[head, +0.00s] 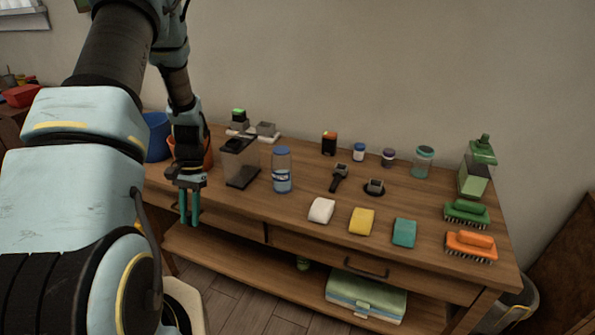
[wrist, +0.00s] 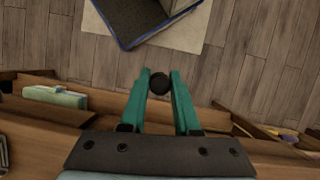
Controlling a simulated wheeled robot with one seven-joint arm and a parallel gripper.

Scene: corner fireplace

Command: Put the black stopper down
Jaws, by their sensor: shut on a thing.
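In the wrist view the black stopper (wrist: 159,83) is a small dark round piece between the tips of my gripper (wrist: 159,88). The teal fingers are shut on it from both sides. In the head view my gripper (head: 190,205) points down at the front left edge of the wooden table (head: 225,205). The stopper cannot be made out between the fingers there. The wrist view shows floor boards below the fingertips, beyond the table's edge.
A clear dark-based container (head: 240,165) and a blue-capped bottle (head: 282,172) stand right of my gripper. An orange pot (head: 207,155) is partly hidden behind it. White, yellow and teal blocks (head: 362,221) line the front. A lower shelf holds a green box (head: 366,297).

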